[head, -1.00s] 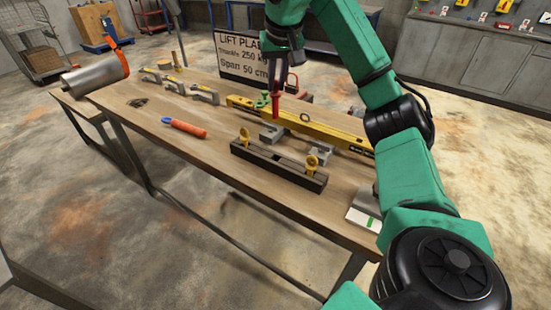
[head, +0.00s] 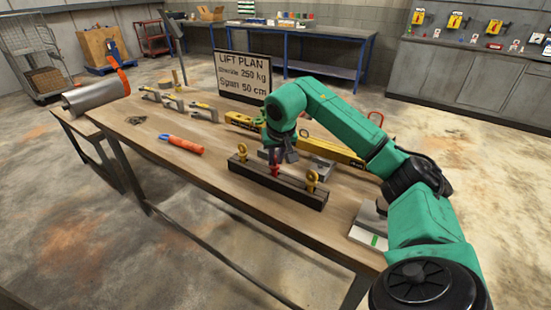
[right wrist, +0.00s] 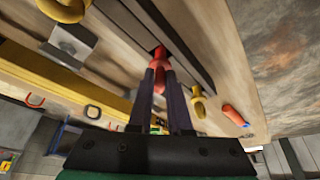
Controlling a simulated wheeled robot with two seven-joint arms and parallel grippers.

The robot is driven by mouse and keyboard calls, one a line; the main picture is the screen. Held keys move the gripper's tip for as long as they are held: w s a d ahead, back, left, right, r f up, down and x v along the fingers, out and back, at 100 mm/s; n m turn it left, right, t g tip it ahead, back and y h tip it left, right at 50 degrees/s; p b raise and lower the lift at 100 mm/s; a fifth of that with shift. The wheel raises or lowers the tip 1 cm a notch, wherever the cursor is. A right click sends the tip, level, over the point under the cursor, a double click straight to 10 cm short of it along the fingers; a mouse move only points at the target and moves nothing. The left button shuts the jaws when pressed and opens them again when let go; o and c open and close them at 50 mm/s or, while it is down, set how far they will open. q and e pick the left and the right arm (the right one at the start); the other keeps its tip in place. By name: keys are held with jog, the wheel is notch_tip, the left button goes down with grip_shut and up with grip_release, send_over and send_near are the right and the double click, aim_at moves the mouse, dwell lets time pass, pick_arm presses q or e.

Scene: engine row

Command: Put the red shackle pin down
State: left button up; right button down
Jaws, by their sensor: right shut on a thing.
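The red shackle pin (head: 275,169) is between the fingers of my right gripper (head: 279,158), which is shut on it. In the right wrist view the pin (right wrist: 160,62) sticks out past the fingertips towards the dark slotted rack (right wrist: 187,38). In the head view the pin is at the middle of this long dark rack (head: 262,182), between two upright yellow eye-topped pins (head: 242,151) (head: 312,179). I cannot tell whether its tip is inside the slot or just over it. My left gripper is not in view.
A yellow beam (head: 335,152) with grey blocks lies behind the rack. An orange-handled tool (head: 182,145) and grey clamps (head: 204,112) lie to the left. A lift plan sign (head: 243,77) stands behind. The front left tabletop (head: 175,165) is clear.

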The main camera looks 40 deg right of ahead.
jog(key=shift+f, duration=0.15)
jog(key=c, duration=0.8)
grip_release()
jog(key=shift+c, duration=0.2)
jog(key=v, duration=1.2)
jog(key=shift+r+p, duration=0.2)
jog(key=shift+p, duration=0.1)
jog(key=shift+a, duration=0.1)
